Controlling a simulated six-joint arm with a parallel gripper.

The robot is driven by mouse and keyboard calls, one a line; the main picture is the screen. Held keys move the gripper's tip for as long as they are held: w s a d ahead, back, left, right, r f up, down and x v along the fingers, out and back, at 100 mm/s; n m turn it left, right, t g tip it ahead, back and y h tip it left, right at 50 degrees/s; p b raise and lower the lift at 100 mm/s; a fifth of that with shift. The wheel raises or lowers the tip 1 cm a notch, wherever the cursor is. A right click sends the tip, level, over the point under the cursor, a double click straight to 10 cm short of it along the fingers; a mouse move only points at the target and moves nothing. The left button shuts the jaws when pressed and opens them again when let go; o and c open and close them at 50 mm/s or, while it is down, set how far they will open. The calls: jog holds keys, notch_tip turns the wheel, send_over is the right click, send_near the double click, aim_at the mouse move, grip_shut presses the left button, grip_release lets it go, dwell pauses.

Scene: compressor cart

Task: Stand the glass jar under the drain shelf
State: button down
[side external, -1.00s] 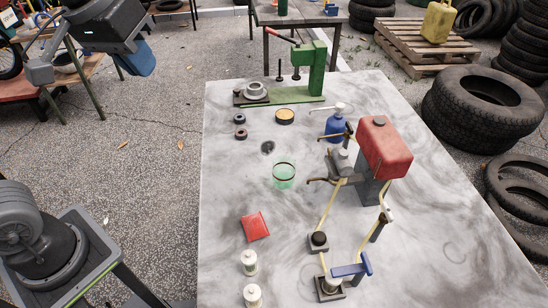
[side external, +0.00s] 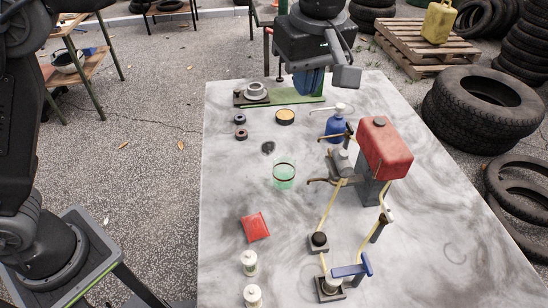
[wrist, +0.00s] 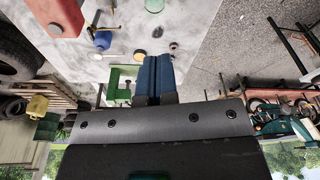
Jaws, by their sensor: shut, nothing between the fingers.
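The glass jar (side external: 284,175), clear green with a dark rim, stands upright on the grey table (side external: 230,195), left of the red tank (side external: 386,146). A brown spout (side external: 320,181) sticks out from the fittings beside the tank, right of the jar. I cannot clearly pick out the drain shelf. In the wrist view my gripper's blue fingers (wrist: 156,60) are closed together and empty.
A blue bottle (side external: 335,124) stands near the tank, a round tin (side external: 285,117) near the press. A red packet (side external: 255,227) and white canisters (side external: 249,262) are at the near left. Yellow hoses (side external: 327,211) run to the near right. The table between jar and packet is clear.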

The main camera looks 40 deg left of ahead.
aim_at(274, 166)
notch_tip(274, 166, down, 27)
jog(key=w+a, duration=0.2)
jog(key=a, duration=0.1)
jog(key=w+a, duration=0.1)
jog(key=a, duration=0.2)
jog(key=w+a+f, duration=0.1)
jog(key=w+a, duration=0.1)
jog(key=a, duration=0.2)
jog(key=shift+w+a, duration=0.1)
jog(key=shift+w, duration=0.25)
jog(key=shift+s+f, duration=0.1)
jog(key=shift+f, duration=0.4)
jog(key=s+d, duration=0.1)
jog(key=d, duration=0.1)
jog(key=s+d, duration=0.1)
jog(key=d, duration=0.2)
jog(key=s+d, duration=0.2)
jog(key=d, duration=0.1)
jog(key=shift+d, duration=0.1)
jog(key=shift+s+d+r, duration=0.1)
